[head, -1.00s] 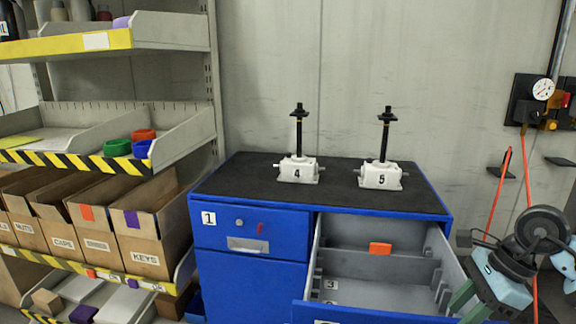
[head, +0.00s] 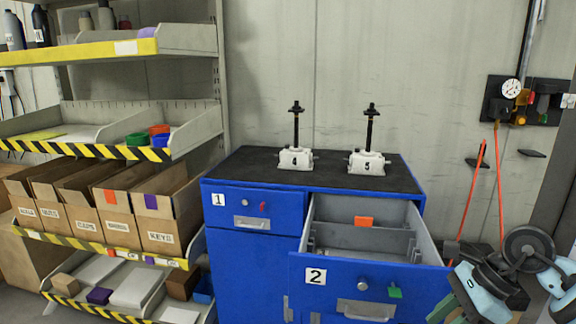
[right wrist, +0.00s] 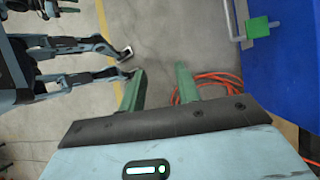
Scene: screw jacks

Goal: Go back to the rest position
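My right gripper (head: 440,312) shows its green fingers at the lower right of the head view, right of the open drawer 2 (head: 335,285). In the right wrist view the two green fingers (right wrist: 160,86) stand apart with only floor between them, so it is open and empty. It is clear of the blue drawer front (right wrist: 285,60). My left gripper is not recognisable in either view. Two white screw jacks, 4 (head: 295,159) and 5 (head: 367,163), stand upright on the black top (head: 260,168) of the blue cabinet (head: 250,262).
Drawer 2 sticks out and holds an orange block (head: 364,220). Closed drawer 1 (head: 254,216) is left of it. A shelf rack (head: 100,152) with cardboard boxes (head: 158,236) stands at the left. An orange hose (right wrist: 208,83) lies on the floor near my right gripper.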

